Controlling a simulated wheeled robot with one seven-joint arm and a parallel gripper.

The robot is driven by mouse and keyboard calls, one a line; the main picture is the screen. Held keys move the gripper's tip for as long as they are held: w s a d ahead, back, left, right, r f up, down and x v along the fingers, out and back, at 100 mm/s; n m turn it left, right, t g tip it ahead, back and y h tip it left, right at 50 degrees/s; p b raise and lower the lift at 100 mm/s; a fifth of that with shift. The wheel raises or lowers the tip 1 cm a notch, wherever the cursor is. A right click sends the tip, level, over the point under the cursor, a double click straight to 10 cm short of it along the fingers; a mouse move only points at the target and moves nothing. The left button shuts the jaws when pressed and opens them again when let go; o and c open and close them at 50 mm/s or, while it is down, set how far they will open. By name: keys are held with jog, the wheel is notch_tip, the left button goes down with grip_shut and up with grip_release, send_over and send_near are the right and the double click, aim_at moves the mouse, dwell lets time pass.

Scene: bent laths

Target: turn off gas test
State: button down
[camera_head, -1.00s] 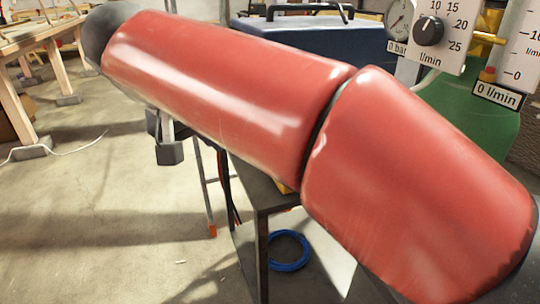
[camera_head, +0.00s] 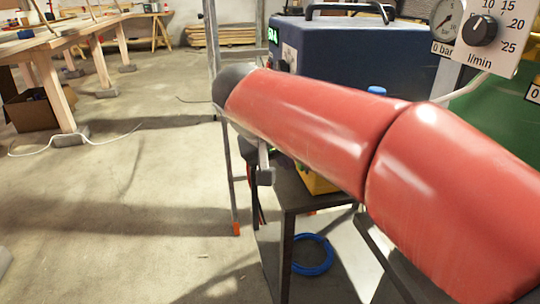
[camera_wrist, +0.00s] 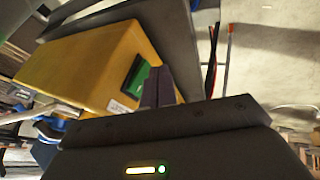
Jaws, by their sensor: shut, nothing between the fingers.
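A flow dial with a black knob (camera_head: 481,30) on a white l/min plate is at the upper right of the head view. Left of it is a round gauge (camera_head: 447,18) with a "0 bar" label. Part of a green cylinder (camera_head: 492,112) shows below. In the wrist view a yellow box (camera_wrist: 80,65) carries a green-and-black switch-like part (camera_wrist: 138,82) and a white label. My gripper (camera_wrist: 158,84) is shut and empty, its fingers beside that part; contact cannot be told. In the head view my red arm hides most of the yellow box (camera_head: 318,184).
A dark blue unit (camera_head: 335,45) with a handle and green display stands behind my arm. A dark stand (camera_head: 290,240) is below, with a blue hose coil (camera_head: 312,255) on the floor. A wooden table (camera_head: 95,33) is at left. The left floor is mostly open.

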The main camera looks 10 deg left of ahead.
jog(key=shift+w+d, duration=0.2)
jog(key=shift+d, duration=0.2)
jog(key=shift+f, duration=0.15)
jog(key=shift+d+f+b, duration=0.1)
jog(key=shift+f+b, duration=0.05)
jog(key=shift+b, duration=0.2)
jog(key=shift+h, duration=0.3)
jog(key=shift+r, duration=0.2)
jog(key=shift+w+d+r+p, duration=0.1)
jog(key=shift+r+p, duration=0.65)
